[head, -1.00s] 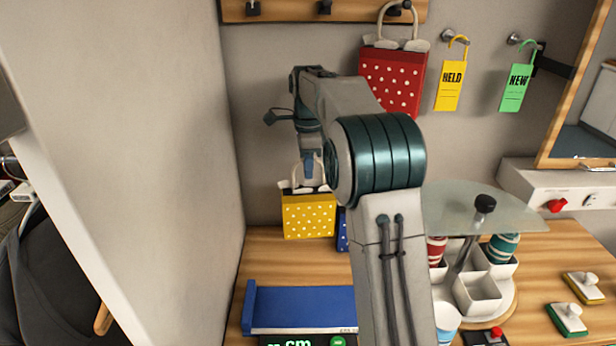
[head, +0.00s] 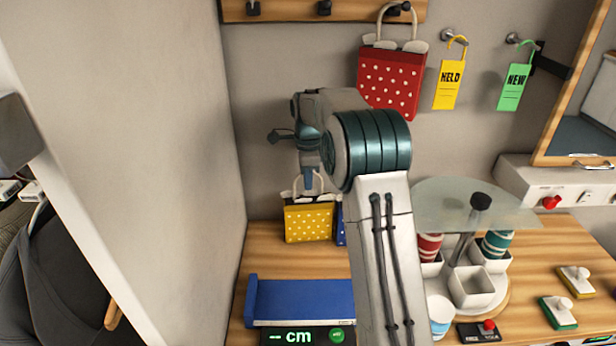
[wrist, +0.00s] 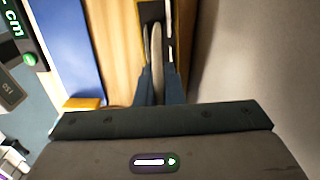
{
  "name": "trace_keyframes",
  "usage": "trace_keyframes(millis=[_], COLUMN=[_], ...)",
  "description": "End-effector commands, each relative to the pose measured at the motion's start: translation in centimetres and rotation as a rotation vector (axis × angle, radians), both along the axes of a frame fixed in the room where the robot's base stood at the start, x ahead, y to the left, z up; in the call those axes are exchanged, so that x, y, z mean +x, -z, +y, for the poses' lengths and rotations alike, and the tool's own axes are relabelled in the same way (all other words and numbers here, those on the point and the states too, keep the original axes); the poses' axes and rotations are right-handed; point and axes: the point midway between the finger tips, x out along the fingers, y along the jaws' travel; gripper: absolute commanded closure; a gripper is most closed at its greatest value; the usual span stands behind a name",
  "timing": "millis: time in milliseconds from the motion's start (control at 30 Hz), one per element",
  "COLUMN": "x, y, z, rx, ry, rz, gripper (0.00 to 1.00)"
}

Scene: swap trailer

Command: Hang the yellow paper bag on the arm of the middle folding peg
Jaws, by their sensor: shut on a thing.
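The yellow paper bag (head: 309,223) with white dots stands upright at the back of the counter, against the wall. My gripper (head: 308,188) points down above it and is shut on its pale handle. In the wrist view the handle (wrist: 156,48) runs between the fingertips (wrist: 157,80). I cannot tell if the bag's base touches the counter. The middle folding peg (head: 325,7) is a dark peg on the wooden rail (head: 290,10) at the top edge, with nothing on it. Its arm's pose is too small to tell.
A red dotted bag (head: 390,82) hangs from the right peg (head: 398,9). A blue bag (head: 341,228) is mostly hidden behind my arm, beside the yellow one. A blue tray-like scale (head: 300,302) lies in front. The side wall (head: 150,120) is close on the left.

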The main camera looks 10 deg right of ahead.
Motion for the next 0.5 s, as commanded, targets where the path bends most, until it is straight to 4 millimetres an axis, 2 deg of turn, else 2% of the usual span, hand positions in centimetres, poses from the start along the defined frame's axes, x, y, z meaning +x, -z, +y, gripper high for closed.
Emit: trace_keyframes(millis=[267, 300, 333, 500], x=[-0.01, -0.02, -0.02, -0.02], y=[0.55, 0.45, 0.44, 0.42], z=[0.03, 0.03, 0.03, 0.02], rx=[0.0, 0.0, 0.0, 0.0], ry=[0.0, 0.0, 0.0, 0.0], rz=[0.0, 0.0, 0.0, 0.0], gripper=[1.0, 0.81, 0.73, 0.7])
